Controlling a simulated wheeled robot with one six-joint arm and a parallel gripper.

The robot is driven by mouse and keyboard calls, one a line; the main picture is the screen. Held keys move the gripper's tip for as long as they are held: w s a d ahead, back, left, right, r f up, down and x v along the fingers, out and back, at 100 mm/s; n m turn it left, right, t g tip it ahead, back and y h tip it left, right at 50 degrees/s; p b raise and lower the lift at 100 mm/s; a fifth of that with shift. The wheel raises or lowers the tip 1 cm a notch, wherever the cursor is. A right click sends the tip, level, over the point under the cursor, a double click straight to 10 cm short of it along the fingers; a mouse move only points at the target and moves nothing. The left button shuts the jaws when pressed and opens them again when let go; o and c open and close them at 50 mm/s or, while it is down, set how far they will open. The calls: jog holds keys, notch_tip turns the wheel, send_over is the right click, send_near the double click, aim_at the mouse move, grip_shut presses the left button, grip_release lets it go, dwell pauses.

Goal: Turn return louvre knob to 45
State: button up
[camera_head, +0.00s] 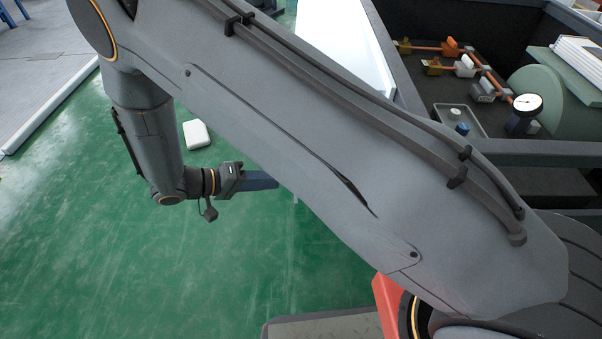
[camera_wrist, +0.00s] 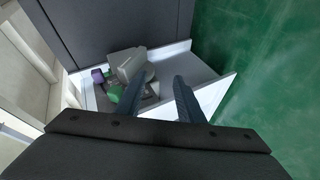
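My gripper (camera_wrist: 160,80) is open in the wrist view, with its two dark fingers apart and nothing clearly held between them. Beyond the fingers is a white-walled tray or shelf (camera_wrist: 214,92) against a dark grey panel. In it are a pale grey block-like part (camera_wrist: 127,62), a green part (camera_wrist: 114,93) and a purple part (camera_wrist: 97,75). The left finger hides some of these. In the head view my gripper (camera_head: 262,181) hangs over the green floor, seen from the side. I cannot make out a return louvre knob or any 45 mark.
In the head view a dark bay at the right holds a round gauge (camera_head: 527,104), a green cylinder (camera_head: 550,100), orange pipes (camera_head: 430,48) and a small tray (camera_head: 459,122). A white object (camera_head: 196,134) lies on the green floor. My arm hides much of the middle.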

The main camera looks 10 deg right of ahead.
jog(key=d+r+y+p, duration=0.4)
jog(key=d+r+p, duration=0.3)
jog(key=shift+n+y, duration=0.3)
jog(key=shift+n, duration=0.1)
jog(key=x, duration=0.3)
jog(key=s+x, duration=0.1)
jog(key=x, duration=0.5)
jog(key=shift+s+d+f+b, duration=0.15)
jog(key=shift+f+b, duration=0.1)
jog(key=shift+b, duration=0.1)
